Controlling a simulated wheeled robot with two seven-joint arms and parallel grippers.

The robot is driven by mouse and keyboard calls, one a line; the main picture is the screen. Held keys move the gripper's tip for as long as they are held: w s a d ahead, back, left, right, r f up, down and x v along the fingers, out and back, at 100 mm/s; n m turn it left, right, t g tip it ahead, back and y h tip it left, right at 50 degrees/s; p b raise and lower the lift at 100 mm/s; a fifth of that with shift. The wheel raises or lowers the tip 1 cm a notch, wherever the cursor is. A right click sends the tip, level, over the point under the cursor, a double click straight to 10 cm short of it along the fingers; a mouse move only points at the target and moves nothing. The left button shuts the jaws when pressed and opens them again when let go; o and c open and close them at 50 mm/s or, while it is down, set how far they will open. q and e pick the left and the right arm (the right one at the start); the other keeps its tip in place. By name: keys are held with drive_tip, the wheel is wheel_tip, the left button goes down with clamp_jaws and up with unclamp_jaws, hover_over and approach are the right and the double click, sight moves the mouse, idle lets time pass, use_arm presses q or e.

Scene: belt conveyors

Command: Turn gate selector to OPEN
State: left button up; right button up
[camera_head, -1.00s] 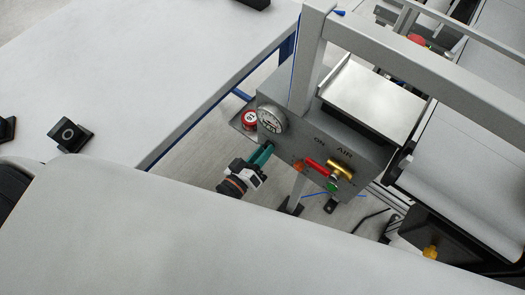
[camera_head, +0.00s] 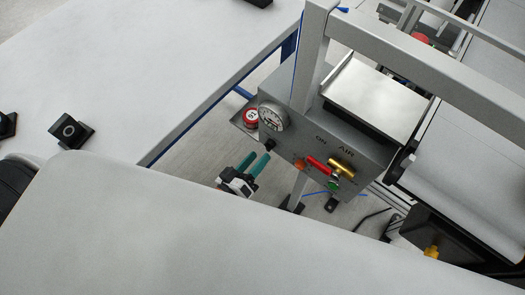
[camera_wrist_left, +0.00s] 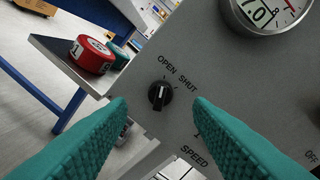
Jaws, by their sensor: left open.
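The gate selector (camera_wrist_left: 159,94) is a black round knob with a white pointer line, on a grey panel (camera_wrist_left: 215,75) under the words OPEN and SHUT. My left gripper (camera_wrist_left: 160,105) has two teal fingers, spread apart and empty. In the left wrist view the knob appears between and beyond the fingertips, not touched. In the head view the left gripper (camera_head: 255,162) is just in front of the lower left of the control box (camera_head: 310,145), close to the small dark knob (camera_head: 270,144). My right gripper is not seen.
A pressure gauge (camera_head: 272,117) sits above the knob. A red-handled brass air valve (camera_head: 341,166) and a green button (camera_head: 333,184) are to its right. A grey frame post (camera_head: 309,55) rises behind.

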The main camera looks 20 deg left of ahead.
use_arm(q)
drive_tip(key=v, duration=0.8)
drive_tip(key=shift+b, duration=0.3)
